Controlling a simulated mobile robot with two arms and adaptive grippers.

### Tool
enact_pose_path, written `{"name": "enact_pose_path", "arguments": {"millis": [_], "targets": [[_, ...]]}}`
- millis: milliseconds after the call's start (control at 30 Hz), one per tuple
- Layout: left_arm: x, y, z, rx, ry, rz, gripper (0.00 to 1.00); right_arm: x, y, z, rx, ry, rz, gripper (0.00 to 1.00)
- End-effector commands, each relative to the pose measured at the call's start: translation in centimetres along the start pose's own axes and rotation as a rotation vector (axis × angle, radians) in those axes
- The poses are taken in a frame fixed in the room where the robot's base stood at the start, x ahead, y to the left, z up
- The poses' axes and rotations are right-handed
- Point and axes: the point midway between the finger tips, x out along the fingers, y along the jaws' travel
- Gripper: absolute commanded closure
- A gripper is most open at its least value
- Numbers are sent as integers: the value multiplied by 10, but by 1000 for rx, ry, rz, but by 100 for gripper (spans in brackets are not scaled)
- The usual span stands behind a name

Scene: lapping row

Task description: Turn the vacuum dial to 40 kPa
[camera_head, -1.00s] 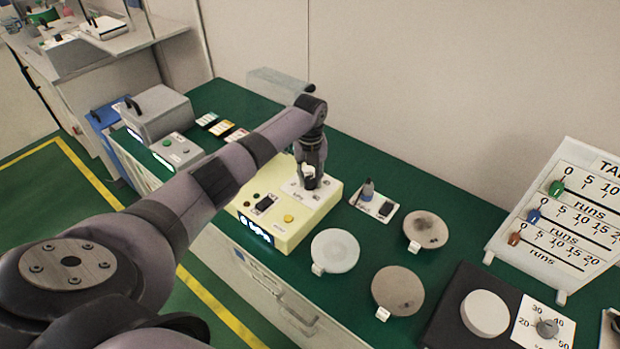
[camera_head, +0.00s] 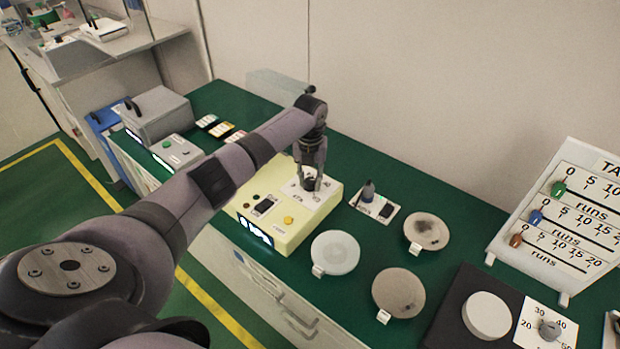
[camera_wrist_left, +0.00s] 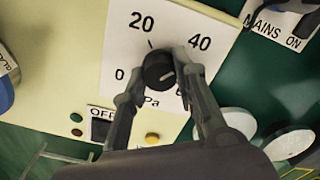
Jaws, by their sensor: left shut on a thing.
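The vacuum dial is a round black knob (camera_wrist_left: 159,69) on a white plate (camera_wrist_left: 112,50) marked 0, 20, 40 and a partly hidden number, with kPa below. A short pale mark shows on the knob; I cannot read its setting surely. In the left wrist view my left gripper (camera_wrist_left: 162,76) is shut on the knob, one finger on each side. In the head view my left gripper (camera_head: 311,184) points down onto the plate of the pale yellow box (camera_head: 290,235), hiding most of the knob. My right gripper is not in view.
A yellow button (camera_head: 288,220) and a black switch (camera_head: 264,206) sit near the gripper. A mains switch plate (camera_head: 377,207) and several round discs lie to the right. A separate dial (camera_head: 549,330) marked 20 to 50 stands at far right. A grey box (camera_head: 158,112) is at left.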

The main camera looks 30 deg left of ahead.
Motion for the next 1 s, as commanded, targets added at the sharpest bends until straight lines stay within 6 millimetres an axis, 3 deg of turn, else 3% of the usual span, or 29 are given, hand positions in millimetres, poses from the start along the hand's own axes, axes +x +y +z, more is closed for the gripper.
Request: {"name": "enact_pose_path", "arguments": {"millis": [33, 67, 333, 733, 1000], "targets": [[-2, -1, 2, -1, -5, -3, 100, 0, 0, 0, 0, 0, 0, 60], [-2, -1, 2, -1, -5, -3, 72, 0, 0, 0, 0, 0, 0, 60], [-1, 0, 1, -1, -3, -1, 54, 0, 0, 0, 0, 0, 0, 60], [-7, 0, 1, -1, -2, -1, 53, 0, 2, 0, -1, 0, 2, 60], [-57, 0, 2, 0, -7, -2, 53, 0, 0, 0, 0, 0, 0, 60]]}}
